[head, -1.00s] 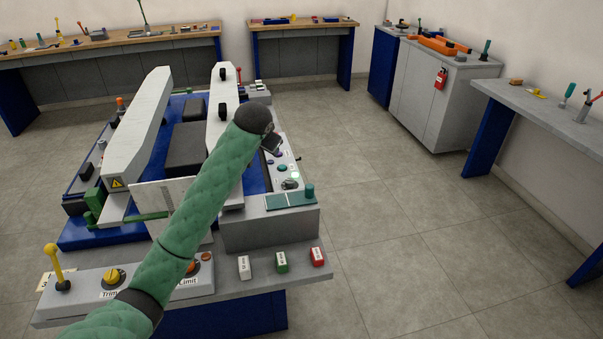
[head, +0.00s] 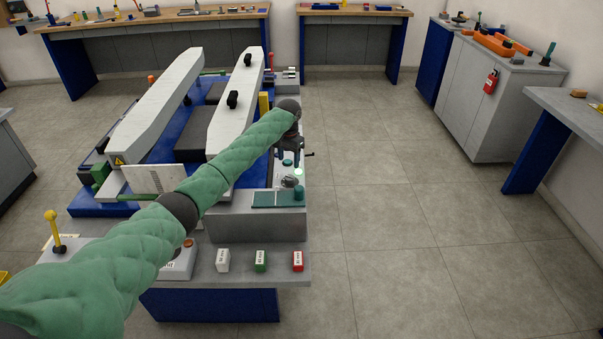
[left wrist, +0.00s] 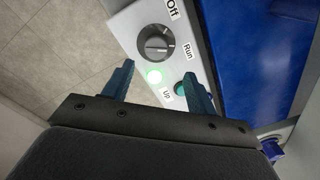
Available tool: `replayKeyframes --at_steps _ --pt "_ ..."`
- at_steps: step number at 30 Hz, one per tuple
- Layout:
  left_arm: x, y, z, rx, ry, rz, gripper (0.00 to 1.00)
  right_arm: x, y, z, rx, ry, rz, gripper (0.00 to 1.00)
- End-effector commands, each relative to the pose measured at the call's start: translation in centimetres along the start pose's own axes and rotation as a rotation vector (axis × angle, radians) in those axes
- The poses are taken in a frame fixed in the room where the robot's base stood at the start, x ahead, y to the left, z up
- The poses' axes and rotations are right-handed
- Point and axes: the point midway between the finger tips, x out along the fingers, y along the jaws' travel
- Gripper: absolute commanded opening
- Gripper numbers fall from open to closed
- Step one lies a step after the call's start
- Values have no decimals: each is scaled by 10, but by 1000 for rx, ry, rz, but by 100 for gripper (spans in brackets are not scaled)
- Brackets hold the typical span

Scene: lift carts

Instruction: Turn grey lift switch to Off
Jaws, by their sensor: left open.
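The grey lift switch is a round knob (left wrist: 155,43) on a light panel in the left wrist view, with an "Off" label above it and a "Run" label to its right. Its pale mark seems to point toward "Run". In the head view the knob (head: 290,181) sits on the right side of the lift cart. My left gripper (left wrist: 157,70) is open and empty. In the head view my left gripper (head: 288,148) hangs above the panel, beyond the knob. My right gripper is out of view.
A green button (left wrist: 180,90) labelled "Up" is close to one finger. A green pad (head: 275,199) with a post lies at the panel's near end. White lift beams (head: 235,105) stand to the left. The floor (head: 400,220) to the right is clear.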

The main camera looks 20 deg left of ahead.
Motion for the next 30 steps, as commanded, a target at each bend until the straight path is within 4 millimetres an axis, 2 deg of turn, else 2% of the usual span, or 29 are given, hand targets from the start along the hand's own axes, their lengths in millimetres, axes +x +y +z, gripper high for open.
replayKeyframes --at_steps 6,11,24,30 --pt "-1 6 0 21 2 29 57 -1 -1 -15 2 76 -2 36" --pt "7 6 -1 29 2 29 57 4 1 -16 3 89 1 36" --pt "64 8 -1 30 2 28 57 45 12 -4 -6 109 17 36" --pt "76 9 -1 30 3 28 57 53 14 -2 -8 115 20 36"
